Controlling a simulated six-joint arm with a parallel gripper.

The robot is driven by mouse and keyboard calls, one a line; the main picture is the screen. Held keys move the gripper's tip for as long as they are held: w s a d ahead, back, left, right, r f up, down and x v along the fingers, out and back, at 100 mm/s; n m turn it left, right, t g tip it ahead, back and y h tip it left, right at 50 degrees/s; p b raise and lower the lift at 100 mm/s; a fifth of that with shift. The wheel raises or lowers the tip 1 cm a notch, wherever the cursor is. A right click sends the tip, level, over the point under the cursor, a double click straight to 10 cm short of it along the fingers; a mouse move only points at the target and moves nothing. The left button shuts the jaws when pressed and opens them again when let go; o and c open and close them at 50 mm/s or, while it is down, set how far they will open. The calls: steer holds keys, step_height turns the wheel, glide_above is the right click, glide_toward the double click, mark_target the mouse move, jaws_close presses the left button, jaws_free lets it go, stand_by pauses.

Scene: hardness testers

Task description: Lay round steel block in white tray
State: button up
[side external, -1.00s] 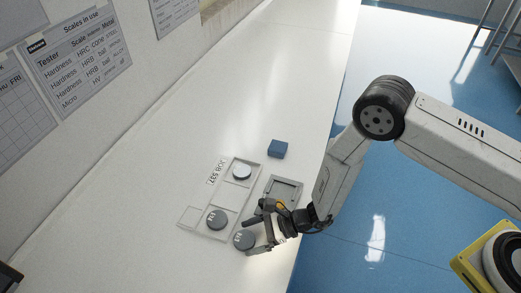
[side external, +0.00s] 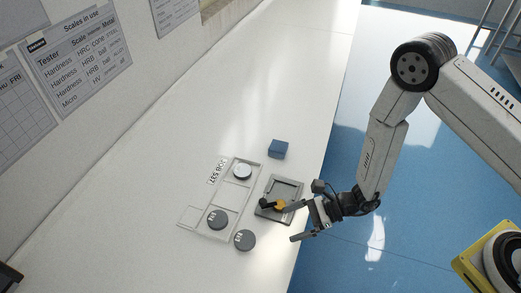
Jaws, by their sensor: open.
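The white tray (side external: 231,197) lies flat on the bench and has several shallow compartments. A bright silver round block (side external: 242,171) sits in its far compartment. A darker grey round block (side external: 217,219) with pale marks on top sits in a near compartment. Another dark grey round block (side external: 245,240) with pale marks lies on the bench, just outside the tray's near right edge. My gripper (side external: 280,221) is open and empty, to the right of that loose block and apart from it. One finger is over the grey square tray (side external: 291,186).
The grey square tray lies right of the white tray, partly hidden by my gripper. A blue block (side external: 278,149) stands behind it. A printed job label (side external: 217,172) lies beside the white tray. The bench's right edge is close to my gripper. The far bench is clear.

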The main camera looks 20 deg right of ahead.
steer(key=shift+s+d+r, duration=0.1)
steer(key=shift+d+r, duration=0.1)
steer(key=shift+d, duration=0.2)
steer(key=shift+r, duration=0.1)
stand_by(0.3)
steer(key=shift+s+r+g, duration=0.1)
steer(key=shift+r+g, duration=0.1)
steer(key=shift+g, duration=0.1)
steer(key=s+d+r+n+g+h, duration=0.4)
steer(key=s+d+r+n+g, duration=0.2)
steer(key=r+n, duration=0.4)
steer(key=d+r+n+t+h, duration=0.1)
steer(key=d+r+n+h, duration=0.1)
steer(key=d, duration=0.3)
steer(key=d+r+n+t+h, duration=0.2)
steer(key=d+r+n+h, duration=0.1)
steer(key=d+n+h, duration=0.1)
steer(key=w+d+r+n+t+h, duration=0.1)
steer(key=d+r+n+t+h, duration=0.1)
steer(key=d+n, duration=0.3)
steer(key=shift+d+r+h, duration=0.35)
steer(key=shift+d+h, duration=0.15)
steer(key=shift+d, duration=0.45)
